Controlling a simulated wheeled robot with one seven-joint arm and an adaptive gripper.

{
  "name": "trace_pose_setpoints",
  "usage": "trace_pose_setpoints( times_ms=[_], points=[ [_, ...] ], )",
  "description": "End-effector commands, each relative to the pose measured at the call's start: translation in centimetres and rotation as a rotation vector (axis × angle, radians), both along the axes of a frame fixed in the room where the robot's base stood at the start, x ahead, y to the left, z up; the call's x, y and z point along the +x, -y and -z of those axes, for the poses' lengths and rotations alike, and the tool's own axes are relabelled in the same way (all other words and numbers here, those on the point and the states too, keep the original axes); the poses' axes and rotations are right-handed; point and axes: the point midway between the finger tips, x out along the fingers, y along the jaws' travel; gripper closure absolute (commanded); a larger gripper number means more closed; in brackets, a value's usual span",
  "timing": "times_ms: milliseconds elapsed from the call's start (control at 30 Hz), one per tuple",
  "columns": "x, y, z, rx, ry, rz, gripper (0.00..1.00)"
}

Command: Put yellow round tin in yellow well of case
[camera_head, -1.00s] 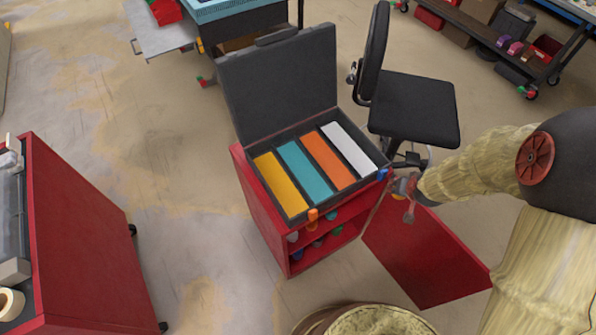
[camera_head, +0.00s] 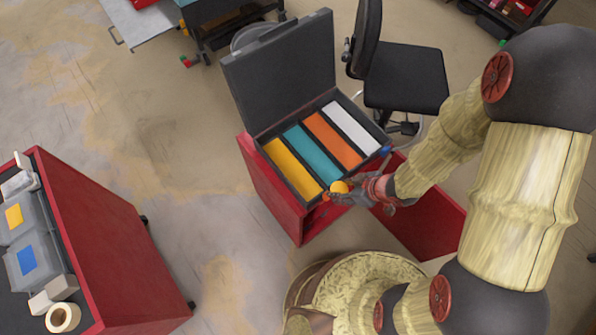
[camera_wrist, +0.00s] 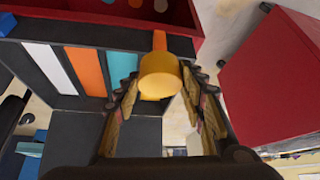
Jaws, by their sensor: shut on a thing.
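My gripper (camera_head: 340,196) is shut on the yellow round tin (camera_head: 340,187) and holds it near the front right edge of the open case. In the wrist view the tin (camera_wrist: 160,76) sits between the two fingers of my gripper (camera_wrist: 160,90). The dark case (camera_head: 262,145) lies on top of the red cabinet with its lid raised at the back. Its yellow well (camera_head: 293,169) is leftmost, followed by teal, orange and white wells. In the wrist view the tin hides part of the yellow well.
The red cabinet (camera_head: 272,190) stands under the case, its door (camera_head: 430,222) swung open at right. A black chair (camera_head: 405,90) stands behind right. Another red cabinet (camera_head: 110,245) with grey boxes and a tape roll (camera_head: 63,317) stands at left. Floor between the cabinets is clear.

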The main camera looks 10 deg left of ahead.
Motion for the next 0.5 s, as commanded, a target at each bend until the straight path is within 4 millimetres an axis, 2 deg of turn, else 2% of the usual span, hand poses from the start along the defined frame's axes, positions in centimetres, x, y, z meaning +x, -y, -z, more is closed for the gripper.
trace_pose_setpoints(
  times_ms=[167,467,500],
  points=[
    [0.9,-2.4,1.3,0.0,0.002,-0.017,0.88],
    [4.1,-8.3,4.4,0.0,0.001,-0.013,0.88],
    [4.3,-8.7,5.3,-0.002,-0.001,-0.012,0.88]
  ],
)
